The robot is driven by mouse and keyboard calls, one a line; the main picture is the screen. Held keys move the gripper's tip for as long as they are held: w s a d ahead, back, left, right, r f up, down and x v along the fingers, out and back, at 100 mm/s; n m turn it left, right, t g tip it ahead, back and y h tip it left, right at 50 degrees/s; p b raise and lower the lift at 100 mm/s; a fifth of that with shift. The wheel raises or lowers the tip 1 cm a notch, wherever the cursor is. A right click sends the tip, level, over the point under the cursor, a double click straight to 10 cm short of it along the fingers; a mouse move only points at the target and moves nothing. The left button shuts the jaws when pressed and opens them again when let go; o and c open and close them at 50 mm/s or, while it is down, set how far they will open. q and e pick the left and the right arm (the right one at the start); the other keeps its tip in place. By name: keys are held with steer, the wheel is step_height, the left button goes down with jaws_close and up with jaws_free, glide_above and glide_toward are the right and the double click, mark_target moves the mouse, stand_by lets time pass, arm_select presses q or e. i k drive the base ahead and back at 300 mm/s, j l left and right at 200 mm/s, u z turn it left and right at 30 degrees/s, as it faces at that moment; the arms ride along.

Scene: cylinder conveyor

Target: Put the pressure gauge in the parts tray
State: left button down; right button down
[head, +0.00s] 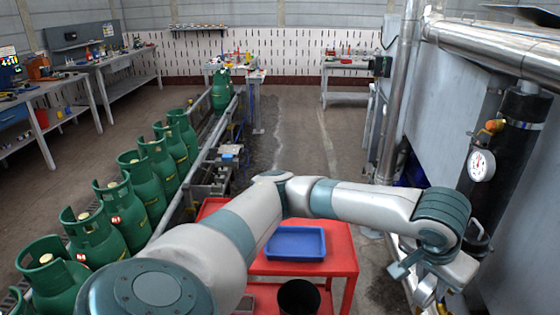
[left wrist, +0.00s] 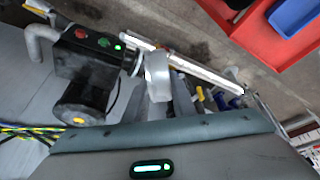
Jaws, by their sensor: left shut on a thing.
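The blue parts tray (head: 295,243) lies empty on a red table, and its corner shows in the left wrist view (left wrist: 293,15). My left gripper (head: 432,304) is at the lower right of the head view, right of the table, its tips near the bottom edge. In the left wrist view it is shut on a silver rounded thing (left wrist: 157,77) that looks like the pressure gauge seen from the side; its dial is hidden. A white round dial (head: 481,165) sits by a black cylinder at the right, apart from the gripper. My right gripper is not in view.
Green gas cylinders (head: 145,185) line the conveyor at the left. A box with red and green buttons (left wrist: 92,40) is close to the gripper. Metal cabinets and pipes (head: 400,90) bound the right.

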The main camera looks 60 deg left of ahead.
mark_target(295, 246)
steer(key=u, duration=1.05)
steer(key=i+j, duration=0.45)
steer(key=i, duration=0.15)
steer(key=i+j, duration=0.5)
steer(key=i, duration=0.15)
